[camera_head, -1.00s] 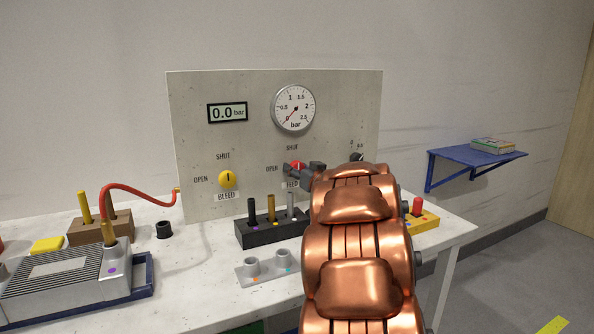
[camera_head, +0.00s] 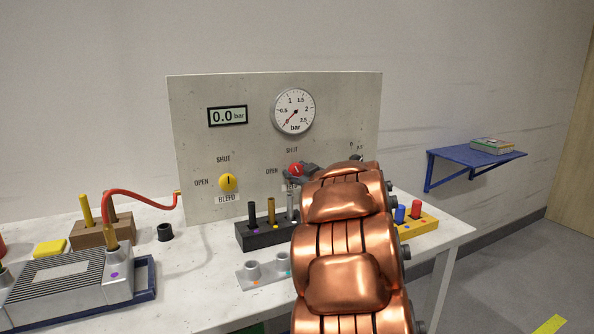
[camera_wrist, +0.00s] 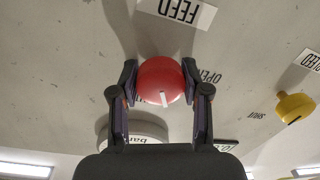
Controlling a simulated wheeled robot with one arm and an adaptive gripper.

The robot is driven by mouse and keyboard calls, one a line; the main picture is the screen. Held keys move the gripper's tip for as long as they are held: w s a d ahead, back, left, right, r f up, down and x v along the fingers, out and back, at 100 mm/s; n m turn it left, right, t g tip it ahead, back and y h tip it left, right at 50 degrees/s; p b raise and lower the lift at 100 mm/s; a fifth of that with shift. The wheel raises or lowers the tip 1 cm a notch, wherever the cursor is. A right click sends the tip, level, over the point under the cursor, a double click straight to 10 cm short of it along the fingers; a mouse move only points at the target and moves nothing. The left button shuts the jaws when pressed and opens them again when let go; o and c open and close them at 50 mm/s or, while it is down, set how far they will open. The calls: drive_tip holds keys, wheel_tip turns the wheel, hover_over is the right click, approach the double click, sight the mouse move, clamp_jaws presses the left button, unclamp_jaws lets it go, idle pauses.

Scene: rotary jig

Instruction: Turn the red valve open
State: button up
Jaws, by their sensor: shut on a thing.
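The red valve (camera_head: 295,169) is a round knob on the upright grey panel (camera_head: 340,100). My gripper (camera_wrist: 160,92) is shut on it, with one finger on each side of the knob in the wrist view. That view is upside down relative to the panel, and the red valve (camera_wrist: 158,78) shows a white mark pointing roughly towards the gauge side. The OPEN label lies beside the knob, partly behind a finger. The FEED plate (camera_wrist: 178,10) is clear in the wrist view. In the head view my arm hides part of the knob's surroundings.
A yellow BLEED valve (camera_head: 228,182) is left of the red one. The digital display (camera_head: 228,116) reads 0.0 bar, and the round gauge (camera_head: 294,111) points low. A black peg block (camera_head: 262,237) and a yellow peg block (camera_head: 420,226) stand on the table below.

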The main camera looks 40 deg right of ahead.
drive_tip(key=n+b, duration=0.1)
drive_tip(key=n, duration=0.5)
drive_tip(key=shift+f, duration=0.1)
drive_tip(key=n+b, duration=0.2)
drive_tip(key=n, duration=0.3)
drive_tip(key=shift+n+g+h, duration=0.3)
drive_tip(key=shift+g+h, duration=0.1)
idle(0.3)
drive_tip(key=o, duration=1.2)
drive_tip(key=shift+c, duration=0.2)
drive_tip(key=v, duration=1.2)
